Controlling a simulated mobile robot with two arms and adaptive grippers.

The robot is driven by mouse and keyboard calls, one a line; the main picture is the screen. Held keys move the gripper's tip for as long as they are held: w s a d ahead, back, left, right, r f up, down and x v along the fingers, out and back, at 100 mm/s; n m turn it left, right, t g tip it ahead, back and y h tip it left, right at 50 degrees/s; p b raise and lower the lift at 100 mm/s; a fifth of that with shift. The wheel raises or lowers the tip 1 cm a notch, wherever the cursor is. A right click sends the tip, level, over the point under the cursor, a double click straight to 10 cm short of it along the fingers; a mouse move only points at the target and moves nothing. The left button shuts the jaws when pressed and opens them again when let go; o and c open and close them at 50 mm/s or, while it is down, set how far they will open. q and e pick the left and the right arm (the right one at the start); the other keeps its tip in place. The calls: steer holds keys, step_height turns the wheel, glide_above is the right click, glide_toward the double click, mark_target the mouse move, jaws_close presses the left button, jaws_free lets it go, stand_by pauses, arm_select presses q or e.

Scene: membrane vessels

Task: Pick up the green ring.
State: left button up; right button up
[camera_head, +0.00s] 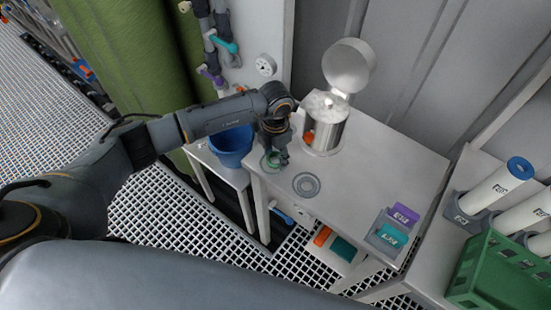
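A small green ring (268,165) shows at the left end of the grey table (375,165), partly hidden by my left gripper (275,158). The gripper points down right at the ring, with its fingertips close to the table top. Whether the fingers are apart or closed on the ring is too small to tell, and I cannot tell if the ring still touches the table. My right gripper is not in view.
A metal vessel (325,135) with its round lid (349,66) raised stands behind the gripper. A grey ring (306,185) lies to the right. Purple (404,214) and teal (391,236) pieces sit at the table's right end. A blue bucket (231,147) stands left.

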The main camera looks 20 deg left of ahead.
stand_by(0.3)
arm_select(q)
steer(key=shift+w+r, duration=0.1)
steer(key=shift+r, duration=0.45)
steer(key=s+d+r+b, duration=0.1)
steer(key=s+r+b, duration=0.4)
steer(key=s+r, duration=0.7)
steer(key=shift+s+d+b, duration=0.25)
steer(key=shift+s+b, duration=0.1)
steer(key=shift+s, duration=0.7)
